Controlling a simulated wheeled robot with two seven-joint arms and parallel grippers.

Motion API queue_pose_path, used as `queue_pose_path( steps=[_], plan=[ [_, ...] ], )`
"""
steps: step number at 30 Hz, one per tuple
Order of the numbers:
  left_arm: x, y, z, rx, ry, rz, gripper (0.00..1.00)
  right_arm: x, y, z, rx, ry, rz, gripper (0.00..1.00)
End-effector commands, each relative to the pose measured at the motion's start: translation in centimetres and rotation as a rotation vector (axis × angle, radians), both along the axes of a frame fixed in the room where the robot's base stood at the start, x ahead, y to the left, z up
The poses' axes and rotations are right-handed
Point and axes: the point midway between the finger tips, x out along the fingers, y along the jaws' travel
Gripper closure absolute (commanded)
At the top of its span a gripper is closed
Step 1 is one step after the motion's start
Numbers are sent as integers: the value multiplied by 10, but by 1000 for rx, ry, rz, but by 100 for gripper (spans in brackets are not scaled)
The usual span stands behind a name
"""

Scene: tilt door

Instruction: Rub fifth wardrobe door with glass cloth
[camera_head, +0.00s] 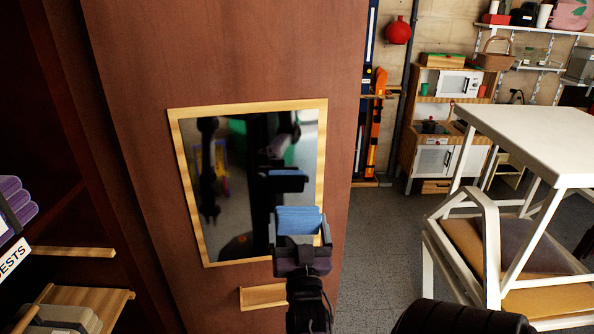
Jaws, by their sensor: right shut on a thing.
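A reddish-brown wardrobe door (225,55) stands tall in front of me, with a wood-framed mirror (235,165) on it and a light wooden handle (263,296) below the mirror. My right gripper (300,232) is shut on a blue cloth (299,219) in front of the mirror's lower right part. The mirror reflects the cloth and gripper. A gap seems to show between cloth and glass, but I cannot tell if they touch. My left gripper is not in view.
Open dark wardrobe shelves (72,252) with folded purple cloths (14,203) are at the left. A white table (535,135) and a white-framed chair (520,255) stand at the right. A toy kitchen (440,125) is at the back. Grey floor (382,235) is clear between door and chair.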

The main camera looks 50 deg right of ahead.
Motion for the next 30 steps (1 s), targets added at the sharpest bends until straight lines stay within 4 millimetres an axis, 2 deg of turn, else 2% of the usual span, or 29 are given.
queue_pose_path(
  steps=[9, 20, 30],
  plan=[
    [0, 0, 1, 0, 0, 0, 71, -1, 2, 0, 1, 0, 1, 28],
    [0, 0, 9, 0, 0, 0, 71, -21, 20, 0, 2, 1, 1, 28],
    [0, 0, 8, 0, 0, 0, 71, -23, 21, -2, 6, 3, -1, 28]
  ],
)
